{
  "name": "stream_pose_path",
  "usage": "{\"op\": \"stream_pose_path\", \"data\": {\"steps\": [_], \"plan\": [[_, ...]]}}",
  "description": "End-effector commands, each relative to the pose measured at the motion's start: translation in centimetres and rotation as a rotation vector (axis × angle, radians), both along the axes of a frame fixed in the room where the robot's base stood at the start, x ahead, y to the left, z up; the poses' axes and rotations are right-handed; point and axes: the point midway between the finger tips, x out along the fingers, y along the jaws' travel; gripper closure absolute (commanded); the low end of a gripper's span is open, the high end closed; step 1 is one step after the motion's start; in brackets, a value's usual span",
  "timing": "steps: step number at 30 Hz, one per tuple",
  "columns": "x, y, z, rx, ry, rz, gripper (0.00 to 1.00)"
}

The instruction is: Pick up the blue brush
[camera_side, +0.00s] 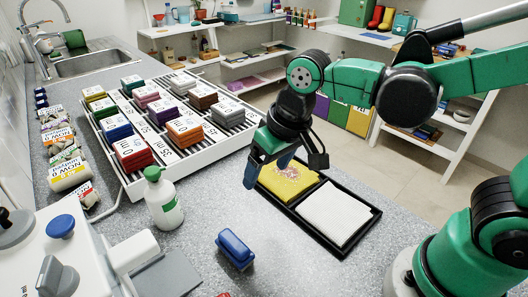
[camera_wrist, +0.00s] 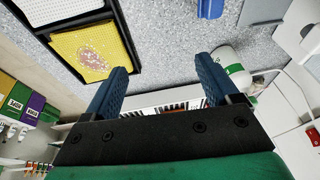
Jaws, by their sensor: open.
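The blue brush (camera_side: 235,248) lies on the grey speckled counter near the front middle of the side view. Its edge shows at the top of the wrist view (camera_wrist: 210,8). My gripper (camera_side: 269,166) is above the counter, beyond the brush and near the black tray. Its two blue fingers stand wide apart in the wrist view (camera_wrist: 162,68), with nothing between them. The gripper is open, empty and clear of the brush. Most of the brush is cut off in the wrist view.
A black tray (camera_side: 335,252) holds a yellow pad (camera_side: 287,180) and a white pad (camera_side: 334,211). A white bottle with a green top (camera_side: 163,200) stands left of the brush. A rack (camera_side: 197,152) holds several coloured blocks. Counter around the brush is mostly clear.

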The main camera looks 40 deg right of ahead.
Motion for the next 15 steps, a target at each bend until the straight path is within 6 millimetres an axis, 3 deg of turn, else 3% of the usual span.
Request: {"op": "stream_pose_path", "data": {"steps": [1,6,10,15], "plan": [[0.2,1.8,-0.6,-0.005,0.050,0.016,0.18],[-0.3,6.0,-3.0,-0.046,0.196,0.024,0.18],[-0.9,7.9,-4.3,-0.077,0.257,0.024,0.18],[-1.1,8.6,-5.3,-0.093,0.283,0.022,0.18]]}}
